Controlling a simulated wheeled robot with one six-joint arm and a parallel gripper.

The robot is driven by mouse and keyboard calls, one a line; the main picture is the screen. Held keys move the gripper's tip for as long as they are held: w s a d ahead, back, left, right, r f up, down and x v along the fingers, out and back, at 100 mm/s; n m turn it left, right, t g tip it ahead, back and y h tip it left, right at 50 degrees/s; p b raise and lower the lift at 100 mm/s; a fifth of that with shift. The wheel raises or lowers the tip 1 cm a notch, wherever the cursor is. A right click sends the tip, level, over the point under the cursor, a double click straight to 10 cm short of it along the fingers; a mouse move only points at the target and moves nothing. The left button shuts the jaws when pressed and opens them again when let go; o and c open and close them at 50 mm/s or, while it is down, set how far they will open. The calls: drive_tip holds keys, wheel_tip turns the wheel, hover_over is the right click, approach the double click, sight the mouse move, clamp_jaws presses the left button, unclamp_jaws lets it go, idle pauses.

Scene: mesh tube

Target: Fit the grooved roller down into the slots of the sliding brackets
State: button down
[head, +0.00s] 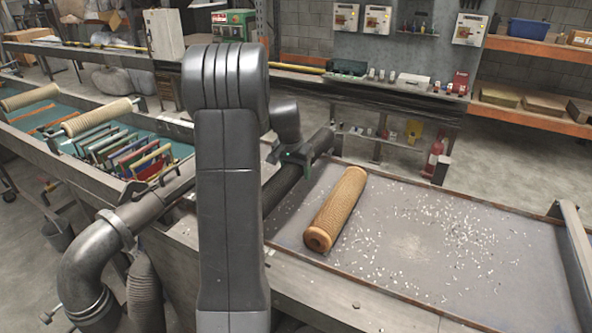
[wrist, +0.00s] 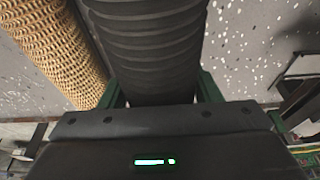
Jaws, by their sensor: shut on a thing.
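The grooved roller (wrist: 150,45) is black with close ridges and fills the upper middle of the wrist view. My gripper (wrist: 161,92) is shut on it, with a green finger at each side. In the head view the dark roller (head: 284,188) slants behind my arm, above the left part of the grey table. My gripper (head: 297,155) shows there in part, green at the roller. My arm hides the roller's near end. I cannot clearly make out the sliding brackets or their slots in either view.
A tan mesh tube (head: 337,208) lies on the table (head: 480,290) just right of the roller; it also shows in the wrist view (wrist: 55,45). White flecks are scattered right of it. A grey bar (head: 574,250) stands at the right edge. Metal pipework (head: 105,240) is at left.

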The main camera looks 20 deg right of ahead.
drive_tip(key=shift+f+b, duration=0.7)
drive_tip(key=shift+f, duration=0.2)
drive_tip(key=shift+f, duration=0.35)
drive_tip(key=shift+f, duration=0.1)
drive_tip(key=shift+r, duration=0.2)
drive_tip(key=shift+r+p, duration=0.45)
drive_tip(key=shift+r, duration=0.45)
drive_tip(key=shift+p, duration=0.5)
drive_tip(key=shift+f+b, duration=0.55)
drive_tip(key=shift+f, duration=0.2)
idle(1.5)
drive_tip(key=shift+f, duration=0.3)
